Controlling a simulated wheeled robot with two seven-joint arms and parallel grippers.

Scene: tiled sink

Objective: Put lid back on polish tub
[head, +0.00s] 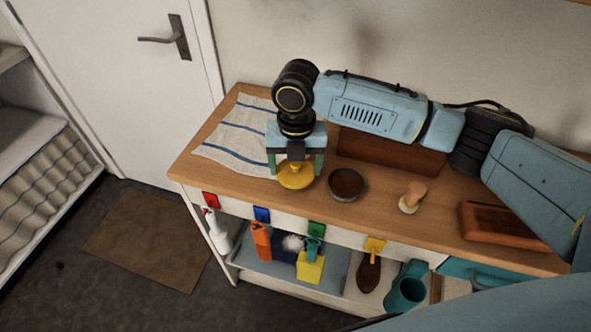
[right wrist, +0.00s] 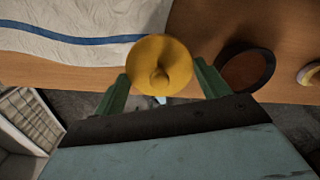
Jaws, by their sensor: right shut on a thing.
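The yellow round lid (head: 296,176) with a central knob is at my right gripper (head: 295,168), near the table's front edge. The right gripper is shut on the lid. In the right wrist view the lid (right wrist: 158,52) shows knob toward the camera, between the green fingers (right wrist: 161,82). I cannot tell whether it touches the table. The open polish tub (head: 346,184), dark with brown content, stands upright just right of the lid and apart from it. The tub (right wrist: 247,68) is also at right in the right wrist view. My left gripper is not in view.
A striped cloth (head: 235,135) lies left of the gripper. A brown box (head: 390,153) stands behind the tub, partly hidden by my arm.

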